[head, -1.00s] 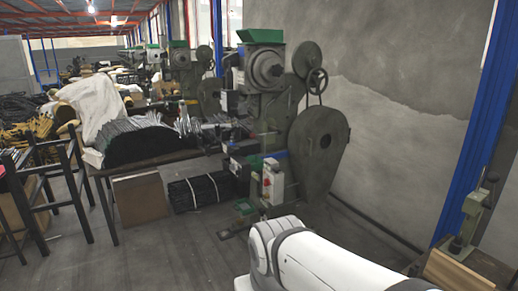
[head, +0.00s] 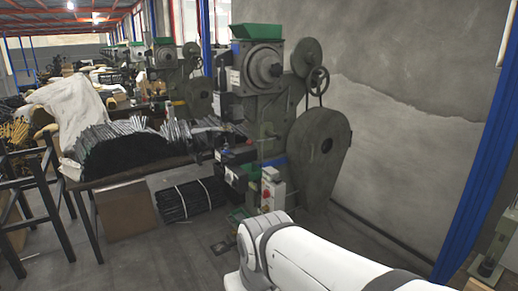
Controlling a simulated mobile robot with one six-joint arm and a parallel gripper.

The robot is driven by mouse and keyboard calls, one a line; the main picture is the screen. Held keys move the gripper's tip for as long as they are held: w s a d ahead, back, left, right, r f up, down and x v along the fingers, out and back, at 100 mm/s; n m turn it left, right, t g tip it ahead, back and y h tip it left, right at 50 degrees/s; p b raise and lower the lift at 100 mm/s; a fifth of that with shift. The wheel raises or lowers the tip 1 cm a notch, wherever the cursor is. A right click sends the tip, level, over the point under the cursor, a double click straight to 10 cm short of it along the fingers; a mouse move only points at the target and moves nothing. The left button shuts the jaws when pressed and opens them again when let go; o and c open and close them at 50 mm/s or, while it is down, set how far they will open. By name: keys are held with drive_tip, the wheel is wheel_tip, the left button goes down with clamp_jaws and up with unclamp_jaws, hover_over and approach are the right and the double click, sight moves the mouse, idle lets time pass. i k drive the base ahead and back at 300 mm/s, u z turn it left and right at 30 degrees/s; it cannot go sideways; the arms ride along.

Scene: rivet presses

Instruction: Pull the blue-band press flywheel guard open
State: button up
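The nearest rivet press (head: 258,110) is green-grey with a green hopper on top and a blue band low on its body (head: 272,161). Its large dark flywheel guard (head: 319,158) is a teardrop-shaped plate on the right side, upright against the press with a round hole in it. Whether its edge stands off the press cannot be told. My white arm reaches in from the bottom right, in front of the press's foot. My gripper is not in view.
A table (head: 130,176) with dark and metal rods stands left of the press. A bundle of black rods (head: 190,199) lies on the floor. A small green device (head: 496,245) is at the right edge. A blue post (head: 478,190) stands by the wall.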

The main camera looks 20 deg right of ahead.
sight(321, 172)
drive_tip(key=u, duration=0.05)
drive_tip(key=i, duration=2)
drive_tip(key=z, duration=2.05)
drive_tip(key=i, duration=1.45)
drive_tip(key=u, duration=1.05)
